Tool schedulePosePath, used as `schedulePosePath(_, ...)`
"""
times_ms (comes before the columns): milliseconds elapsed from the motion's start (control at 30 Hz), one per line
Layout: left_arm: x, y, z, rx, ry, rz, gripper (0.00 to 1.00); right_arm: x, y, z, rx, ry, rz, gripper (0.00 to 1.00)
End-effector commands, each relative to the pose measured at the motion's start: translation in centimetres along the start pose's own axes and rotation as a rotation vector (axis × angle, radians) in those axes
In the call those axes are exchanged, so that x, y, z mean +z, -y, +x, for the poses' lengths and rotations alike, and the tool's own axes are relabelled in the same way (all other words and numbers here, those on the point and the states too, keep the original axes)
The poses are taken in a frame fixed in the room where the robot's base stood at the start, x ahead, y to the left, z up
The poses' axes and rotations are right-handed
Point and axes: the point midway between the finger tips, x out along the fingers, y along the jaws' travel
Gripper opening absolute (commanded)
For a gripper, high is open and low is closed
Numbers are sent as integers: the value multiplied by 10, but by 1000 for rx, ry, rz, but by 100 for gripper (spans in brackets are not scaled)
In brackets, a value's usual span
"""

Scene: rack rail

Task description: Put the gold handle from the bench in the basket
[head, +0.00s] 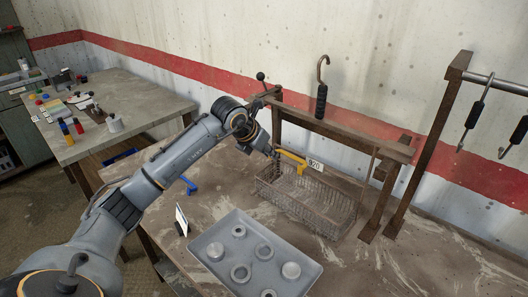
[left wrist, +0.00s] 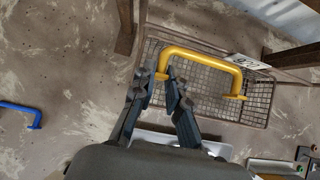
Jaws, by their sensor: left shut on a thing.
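The gold handle (head: 291,157) is a bent bar with two short legs. My left gripper (head: 270,150) is shut on one end of it, and the rest sticks out to the right. In the left wrist view the gold handle (left wrist: 205,58) reaches from the fingertips (left wrist: 167,86) across the wire basket (left wrist: 262,103). The wire basket (head: 297,208) stands on the bench, and the handle shows over its back left part. I cannot tell the exact height. The basket's visible inside looks empty. My right gripper is not in view.
A wooden rack (head: 345,135) stands behind the basket, with a numbered tag (head: 316,165) near it. A grey tray (head: 222,272) with several metal rings is in front. A blue handle (head: 190,185) lies to the left. A rail with hooks (head: 495,84) is at right.

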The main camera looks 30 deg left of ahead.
Motion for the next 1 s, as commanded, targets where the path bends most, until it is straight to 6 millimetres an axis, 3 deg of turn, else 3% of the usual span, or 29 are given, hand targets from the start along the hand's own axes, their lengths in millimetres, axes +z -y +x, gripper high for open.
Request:
schedulePosePath(267, 6, 1, 28, -1, 0, -1, 0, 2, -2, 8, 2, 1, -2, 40)
schedulePosePath(500, -11, 0, 49, 1, -1, 1, 0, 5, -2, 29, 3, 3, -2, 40)
schedulePosePath(1000, -24, 0, 67, 0, 0, 0, 0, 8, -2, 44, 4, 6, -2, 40)
